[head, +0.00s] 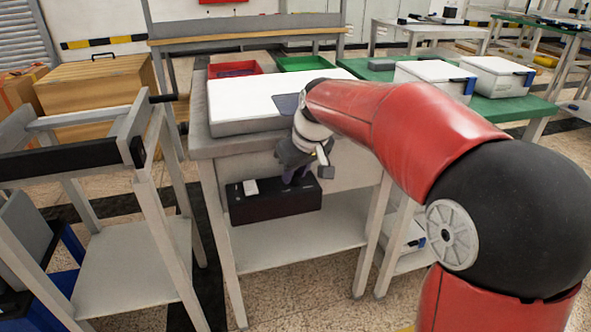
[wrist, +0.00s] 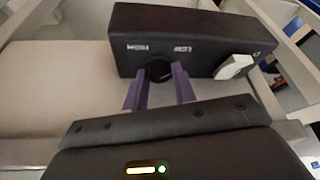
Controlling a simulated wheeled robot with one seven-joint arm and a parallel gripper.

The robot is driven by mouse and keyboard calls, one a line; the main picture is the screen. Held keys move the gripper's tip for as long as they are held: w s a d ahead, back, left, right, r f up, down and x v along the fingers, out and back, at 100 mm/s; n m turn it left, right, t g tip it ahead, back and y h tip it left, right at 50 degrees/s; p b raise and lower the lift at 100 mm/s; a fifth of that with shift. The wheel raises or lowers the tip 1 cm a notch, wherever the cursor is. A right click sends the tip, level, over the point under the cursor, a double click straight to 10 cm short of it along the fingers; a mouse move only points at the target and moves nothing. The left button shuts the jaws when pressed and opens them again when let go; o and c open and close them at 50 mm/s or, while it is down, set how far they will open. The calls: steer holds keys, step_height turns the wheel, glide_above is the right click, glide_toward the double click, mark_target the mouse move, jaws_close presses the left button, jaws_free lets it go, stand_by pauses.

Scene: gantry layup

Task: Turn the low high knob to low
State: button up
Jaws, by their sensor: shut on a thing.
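The black control box (head: 268,208) sits on the shelf under the grey workbench in the head view. In the wrist view the box (wrist: 205,28) fills the top, with its labelled face toward me. The round black low high knob (wrist: 158,68) is on that face, below two white labels that appear upside down. My gripper (wrist: 159,80) has its two purple fingers on either side of the knob, shut on it. The gripper (head: 295,175) also shows in the head view at the box's top, where the knob is hidden. The knob's pointer is too dark to read.
A white switch (wrist: 233,66) sits beside the knob on the box. The workbench top (head: 200,140) is close above my gripper, and its legs stand on both sides. The lower shelf (head: 290,238) is clear in front. A grey cart (head: 130,255) stands at the left.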

steer(key=shift+n, duration=0.5)
steer(key=o, duration=1)
steer(key=shift+r, duration=0.1)
steer(key=v, duration=0.7)
steer(key=shift+s+d+r, duration=0.1)
steer(key=shift+d+r, duration=0.1)
steer(key=shift+r, duration=0.05)
steer(key=m, duration=0.2)
glide_toward(305, 191)
steer(key=s+d+r, duration=0.2)
steer(key=s, duration=0.1)
steer(key=s+d+f+m+h, duration=0.1)
steer(key=s+d+f+m, duration=0.1)
steer(key=s, duration=0.4)
steer(key=s+d+f+m+t, duration=0.1)
steer(key=s+d+f+m, duration=0.1)
steer(key=s+d+f, duration=0.2)
steer(key=s+d+f+m+t+h, duration=0.1)
steer(key=s+d+f+m, duration=0.1)
steer(key=s, duration=0.6)
steer(key=shift+s+d+f+h, duration=0.3)
steer(key=shift+s+d+f, duration=0.05)
steer(key=shift+d+f, duration=0.35)
